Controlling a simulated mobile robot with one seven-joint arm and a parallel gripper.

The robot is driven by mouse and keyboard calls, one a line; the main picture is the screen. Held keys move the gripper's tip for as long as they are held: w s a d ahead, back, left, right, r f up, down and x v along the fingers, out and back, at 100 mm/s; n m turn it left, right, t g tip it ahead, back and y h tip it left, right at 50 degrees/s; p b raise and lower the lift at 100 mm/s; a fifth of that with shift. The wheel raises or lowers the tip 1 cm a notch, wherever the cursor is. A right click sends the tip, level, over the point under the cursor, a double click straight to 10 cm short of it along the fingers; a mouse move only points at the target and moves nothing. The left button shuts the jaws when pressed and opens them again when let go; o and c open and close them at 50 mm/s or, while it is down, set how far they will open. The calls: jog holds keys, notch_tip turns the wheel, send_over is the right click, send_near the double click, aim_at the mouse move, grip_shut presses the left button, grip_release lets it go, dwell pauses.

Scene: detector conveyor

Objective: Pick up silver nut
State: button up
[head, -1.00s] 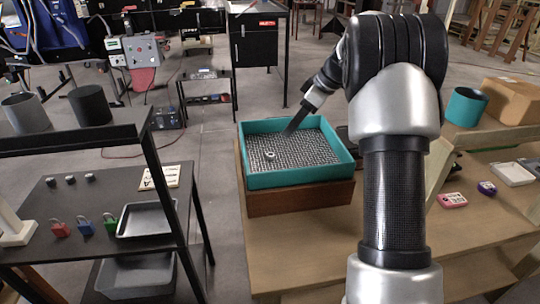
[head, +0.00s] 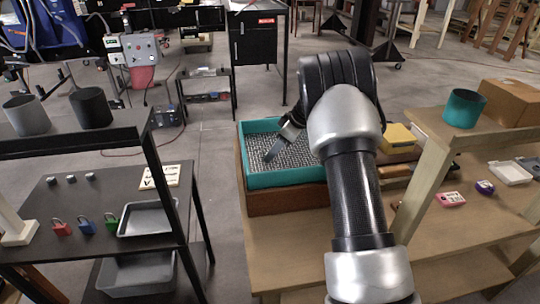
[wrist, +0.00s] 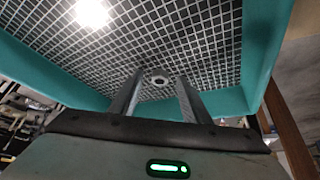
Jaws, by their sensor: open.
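The silver nut (wrist: 157,81) lies on the grid-patterned floor of the teal tray, near its wall, in the wrist view. It appears between the two fingers of my gripper (wrist: 158,85), which are open and apart from it on both sides. I cannot tell how high the fingertips are above the nut. In the head view my gripper (head: 276,150) reaches down into the teal tray (head: 285,179), and the nut is not visible there.
The tray sits on a brown wooden box (head: 285,201) on the wooden table. A yellow object (head: 397,138) is beside my arm. A teal cup (head: 464,108) and cardboard box (head: 513,103) stand on the right shelf. Padlocks (head: 86,226) are on the left black rack.

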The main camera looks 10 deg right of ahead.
grip_shut()
